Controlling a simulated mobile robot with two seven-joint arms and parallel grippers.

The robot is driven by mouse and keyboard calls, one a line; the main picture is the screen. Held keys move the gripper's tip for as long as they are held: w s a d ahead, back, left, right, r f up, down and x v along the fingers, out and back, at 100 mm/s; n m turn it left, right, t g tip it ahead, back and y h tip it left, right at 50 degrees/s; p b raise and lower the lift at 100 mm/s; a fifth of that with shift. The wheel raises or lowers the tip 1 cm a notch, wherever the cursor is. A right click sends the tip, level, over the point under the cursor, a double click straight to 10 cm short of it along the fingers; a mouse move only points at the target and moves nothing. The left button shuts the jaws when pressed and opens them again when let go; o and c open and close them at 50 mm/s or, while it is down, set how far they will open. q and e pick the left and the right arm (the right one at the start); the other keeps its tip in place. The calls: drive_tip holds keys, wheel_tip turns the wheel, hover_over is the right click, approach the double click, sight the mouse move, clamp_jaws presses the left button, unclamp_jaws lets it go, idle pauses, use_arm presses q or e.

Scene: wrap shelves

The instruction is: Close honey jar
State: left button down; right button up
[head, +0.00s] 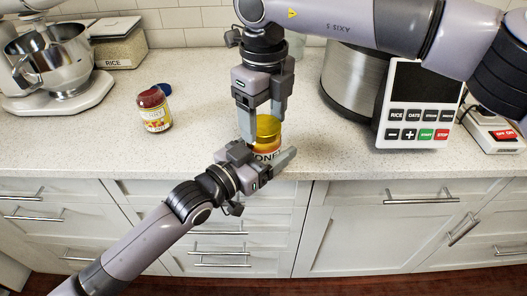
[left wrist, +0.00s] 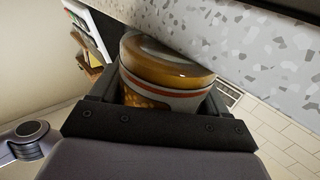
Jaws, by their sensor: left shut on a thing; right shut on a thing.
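The honey jar (head: 265,147) stands near the counter's front edge in the head view, with a yellow lid (head: 268,126) on top. My left gripper (head: 270,155) comes from the front and is shut around the jar's body. In the left wrist view the jar (left wrist: 165,98) sits between the fingers, with its golden lid (left wrist: 165,62) above a white and orange label. My right gripper (head: 264,122) points down from above, its fingers shut on the lid's sides. The lid sits at the top of the jar; I cannot tell whether it is screwed tight.
A jar with a dark red top (head: 153,108) stands to the left, with a blue lid (head: 164,89) behind it. A stand mixer (head: 55,65) and rice container (head: 120,50) are back left. A rice cooker (head: 350,80) with a button panel (head: 418,105) stands right. The counter between is clear.

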drive_tip(key=m, duration=1.2)
drive_tip(key=o, duration=1.3)
drive_tip(key=shift+c, duration=0.2)
wheel_tip(320, 180, up, 12)
use_arm(q)
unclamp_jaws()
